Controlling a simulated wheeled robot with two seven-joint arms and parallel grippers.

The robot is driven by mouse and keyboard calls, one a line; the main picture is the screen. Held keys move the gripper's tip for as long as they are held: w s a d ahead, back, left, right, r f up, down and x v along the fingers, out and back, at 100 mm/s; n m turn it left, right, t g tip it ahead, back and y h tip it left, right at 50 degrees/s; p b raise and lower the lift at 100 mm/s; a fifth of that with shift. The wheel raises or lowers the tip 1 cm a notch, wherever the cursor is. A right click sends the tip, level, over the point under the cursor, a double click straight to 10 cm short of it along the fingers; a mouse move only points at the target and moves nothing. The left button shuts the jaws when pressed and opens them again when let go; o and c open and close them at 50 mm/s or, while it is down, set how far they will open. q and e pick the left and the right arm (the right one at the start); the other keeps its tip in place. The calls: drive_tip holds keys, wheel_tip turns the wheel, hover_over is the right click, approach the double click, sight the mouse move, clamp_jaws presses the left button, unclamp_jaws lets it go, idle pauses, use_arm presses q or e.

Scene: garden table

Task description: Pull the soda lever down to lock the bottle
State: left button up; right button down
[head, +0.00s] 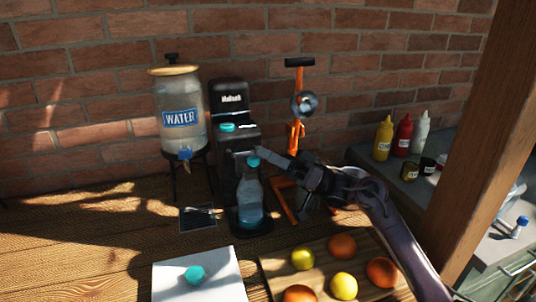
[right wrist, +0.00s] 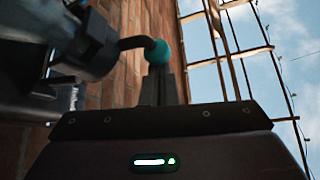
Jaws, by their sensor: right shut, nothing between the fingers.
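The black soda machine (head: 229,100) stands on the wooden table against the brick wall. A clear blue bottle (head: 250,205) stands upright at its front; whether it is locked cannot be told. The lever's teal ball knob (head: 253,162) shows just above the bottle. In the right wrist view the knob (right wrist: 158,52) sits on a bent black rod, right by my fingertips. My right gripper (head: 262,153) reaches in from the right, shut and empty, its tips close to the knob. Whether they touch it cannot be told. My left gripper is not in view.
A water dispenser (head: 180,110) stands left of the machine, and an orange juice press (head: 299,130) stands right, behind my right arm. A wooden board (head: 272,265) with fruit and a white board (head: 220,285) with a teal piece (head: 195,274) lie in front.

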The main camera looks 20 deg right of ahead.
drive_tip(key=shift+a+f, duration=0.1)
drive_tip(key=shift+f, duration=0.15)
idle(0.3)
wheel_tip(320, 180, up, 20)
drive_tip(key=b, duration=0.1)
drive_tip(key=shift+r+b, duration=0.25)
drive_tip(key=shift+b, duration=0.05)
idle(0.4)
